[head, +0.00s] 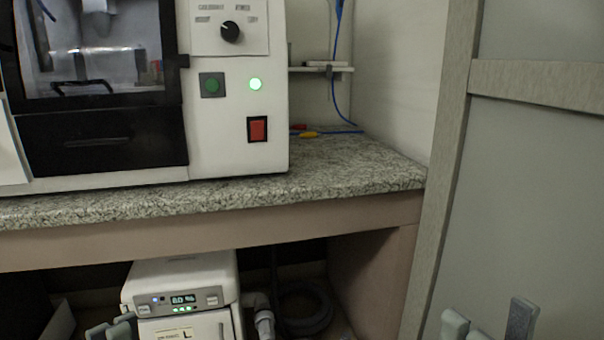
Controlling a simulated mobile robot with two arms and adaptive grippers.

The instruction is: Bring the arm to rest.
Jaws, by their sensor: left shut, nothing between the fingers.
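My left gripper (112,328) shows at the bottom left edge of the head view, with only the dark grey tips in frame. It is shut and empty, in front of the lower part of the small white unit. My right gripper (488,325) shows only as a few grey parts at the bottom right edge, in front of the grey panel.
A white machine (228,150) with a dark window stands on the speckled counter (350,170). Under it is a small white unit (190,272) with a lit display, beside a coiled hose (305,308). A framed grey panel (535,180) stands at right. The counter's right end is mostly clear.

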